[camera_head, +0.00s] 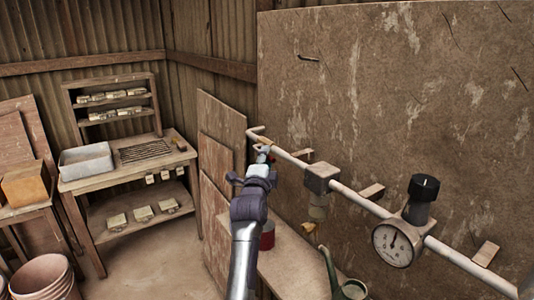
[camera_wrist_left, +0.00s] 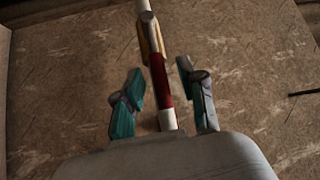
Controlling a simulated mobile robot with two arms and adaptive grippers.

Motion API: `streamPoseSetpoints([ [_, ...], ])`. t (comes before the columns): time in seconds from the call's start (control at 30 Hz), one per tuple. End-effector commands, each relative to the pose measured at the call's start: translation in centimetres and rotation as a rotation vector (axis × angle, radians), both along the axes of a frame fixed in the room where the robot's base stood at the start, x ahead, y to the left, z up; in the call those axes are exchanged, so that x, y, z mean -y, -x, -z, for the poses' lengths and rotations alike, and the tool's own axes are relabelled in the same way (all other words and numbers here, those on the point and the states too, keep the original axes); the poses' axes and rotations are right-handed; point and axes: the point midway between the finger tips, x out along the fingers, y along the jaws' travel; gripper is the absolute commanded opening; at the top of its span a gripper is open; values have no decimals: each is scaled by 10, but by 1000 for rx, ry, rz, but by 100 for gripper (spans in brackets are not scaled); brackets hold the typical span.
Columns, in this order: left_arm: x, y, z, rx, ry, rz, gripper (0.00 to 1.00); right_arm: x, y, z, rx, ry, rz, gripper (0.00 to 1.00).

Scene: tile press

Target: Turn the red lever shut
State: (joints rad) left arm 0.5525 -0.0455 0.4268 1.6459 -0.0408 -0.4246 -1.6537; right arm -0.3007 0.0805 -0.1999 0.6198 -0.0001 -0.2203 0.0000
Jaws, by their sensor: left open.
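The red lever (camera_wrist_left: 161,82) shows in the left wrist view, with a brass-coloured fitting (camera_wrist_left: 153,42) above it and a white end below. In the head view only a small bit of red (camera_head: 272,158) shows at the far end of the white pipe (camera_head: 342,188); the rest is hidden by my arm. My left gripper (camera_head: 264,152) is at that end of the pipe. In the left wrist view its two teal fingers (camera_wrist_left: 161,88) are open, one on each side of the lever, with visible gaps. My right gripper is not in view.
The pipe runs along a brown wall board (camera_head: 400,90), with a grey block fitting (camera_head: 321,178), a gauge (camera_head: 395,243) and a black knob (camera_head: 424,188). A watering can (camera_head: 350,290) and a red can (camera_head: 267,236) stand below. A workbench (camera_head: 130,170) with a grey tub (camera_head: 87,161) is at left.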

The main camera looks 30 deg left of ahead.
Motion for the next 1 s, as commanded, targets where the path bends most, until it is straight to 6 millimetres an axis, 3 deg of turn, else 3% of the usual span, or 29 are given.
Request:
streamPoseSetpoints([
  [0.13, -5, -9, -2, -1, 0, -1, 40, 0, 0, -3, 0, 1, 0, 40],
  [0.47, -6, -12, -1, 0, -1, -1, 40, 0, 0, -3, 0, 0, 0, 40],
  [0.7, -5, -12, -1, 0, -1, -1, 0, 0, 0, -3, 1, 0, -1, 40],
  [1.0, -5, -12, -1, -1, 1, -1, 0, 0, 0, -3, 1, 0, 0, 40],
])
